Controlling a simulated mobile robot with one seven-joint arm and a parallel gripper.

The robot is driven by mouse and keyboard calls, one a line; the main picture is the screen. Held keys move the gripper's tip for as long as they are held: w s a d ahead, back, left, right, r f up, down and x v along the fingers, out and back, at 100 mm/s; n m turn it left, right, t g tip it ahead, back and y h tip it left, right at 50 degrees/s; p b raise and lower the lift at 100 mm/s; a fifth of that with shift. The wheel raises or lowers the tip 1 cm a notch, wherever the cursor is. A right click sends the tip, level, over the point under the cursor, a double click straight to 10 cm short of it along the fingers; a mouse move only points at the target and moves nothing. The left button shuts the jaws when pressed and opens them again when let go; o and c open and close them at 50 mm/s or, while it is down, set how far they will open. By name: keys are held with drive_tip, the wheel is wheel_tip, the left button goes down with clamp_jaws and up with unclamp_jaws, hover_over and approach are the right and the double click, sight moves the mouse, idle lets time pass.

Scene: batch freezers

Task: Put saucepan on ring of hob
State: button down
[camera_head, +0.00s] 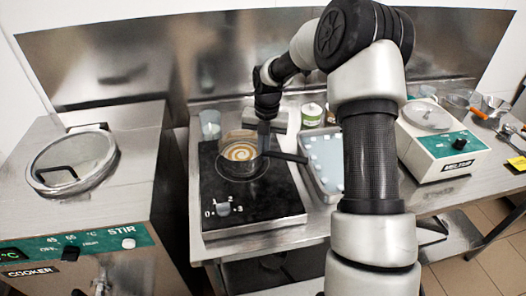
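The saucepan (239,159) is a metal pan with a cream and brown swirl inside. It is upright over the ring (246,178) of the black hob (265,203), with part of the ring's outline showing around its base. I cannot tell whether its base rests fully on the glass. Its dark handle (290,157) points right. My gripper (264,150) is pointed down at the pan's right side, by the start of the handle. Its fingers are dark and small here, so I cannot tell whether they are closed on the handle.
A tray of pale pieces (326,160) lies right of the hob. A clear beaker (210,124) stands behind it on the left, and tubs (311,115) at the back. The cooker (75,170) is left; a white-and-green machine (440,142) is right. My arm hides part of the counter.

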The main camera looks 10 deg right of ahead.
drive_tip(key=shift+f, duration=0.1)
drive_tip(key=c, duration=2)
unclamp_jaws()
drive_tip(key=r, duration=1.2)
drive_tip(key=shift+s+d+r, duration=0.1)
drive_tip(key=shift+s+d, duration=0.05)
drive_tip(key=shift+d, duration=0.2)
